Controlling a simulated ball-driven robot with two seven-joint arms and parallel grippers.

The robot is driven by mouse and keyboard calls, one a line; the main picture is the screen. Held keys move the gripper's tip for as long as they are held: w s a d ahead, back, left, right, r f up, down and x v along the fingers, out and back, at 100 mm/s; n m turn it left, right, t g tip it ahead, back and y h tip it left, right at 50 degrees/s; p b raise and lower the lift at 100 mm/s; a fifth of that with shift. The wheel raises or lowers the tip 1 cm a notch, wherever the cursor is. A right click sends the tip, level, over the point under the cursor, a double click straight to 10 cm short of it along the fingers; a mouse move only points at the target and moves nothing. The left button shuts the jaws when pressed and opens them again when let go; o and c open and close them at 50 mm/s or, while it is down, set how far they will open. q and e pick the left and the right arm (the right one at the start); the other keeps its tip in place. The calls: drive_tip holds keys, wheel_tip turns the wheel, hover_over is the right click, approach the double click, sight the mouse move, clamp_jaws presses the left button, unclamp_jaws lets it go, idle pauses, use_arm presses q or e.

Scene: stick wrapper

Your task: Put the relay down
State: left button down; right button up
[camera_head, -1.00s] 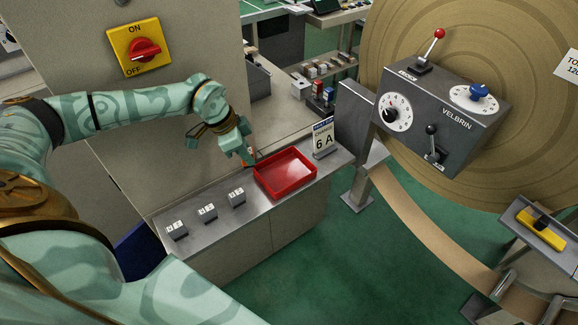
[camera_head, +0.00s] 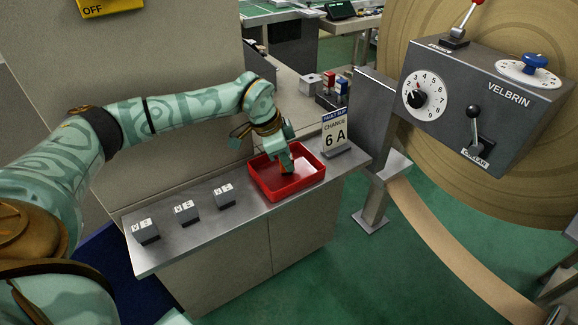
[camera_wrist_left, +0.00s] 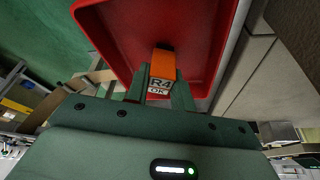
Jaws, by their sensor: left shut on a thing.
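The relay (camera_wrist_left: 162,68) is an orange block with a label reading "R4 OK"; it shows in the left wrist view between my fingers. My left gripper (camera_wrist_left: 160,92) is shut on it. In the head view my left gripper (camera_head: 288,171) points down inside the red tray (camera_head: 312,179), which hides the relay there. The red tray also fills the upper part of the left wrist view (camera_wrist_left: 110,38). I cannot tell whether the relay touches the tray's floor. My right gripper is not in view.
Several small grey labelled blocks (camera_head: 186,212) stand in a row on the metal counter (camera_head: 165,250), left of the tray. A sign reading "CHANGE 6 A" (camera_head: 335,134) stands behind the tray's right end. A grey control box (camera_head: 470,110) is at the right.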

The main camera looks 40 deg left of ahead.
use_arm(q)
drive_tip(key=shift+f, duration=0.15)
drive_tip(key=c, duration=1.2)
unclamp_jaws()
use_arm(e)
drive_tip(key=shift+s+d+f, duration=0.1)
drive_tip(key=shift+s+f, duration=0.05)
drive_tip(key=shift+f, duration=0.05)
use_arm(q)
drive_tip(key=p+v, duration=1.1)
drive_tip(key=v, duration=0.1)
drive_tip(key=shift+s, duration=0.1)
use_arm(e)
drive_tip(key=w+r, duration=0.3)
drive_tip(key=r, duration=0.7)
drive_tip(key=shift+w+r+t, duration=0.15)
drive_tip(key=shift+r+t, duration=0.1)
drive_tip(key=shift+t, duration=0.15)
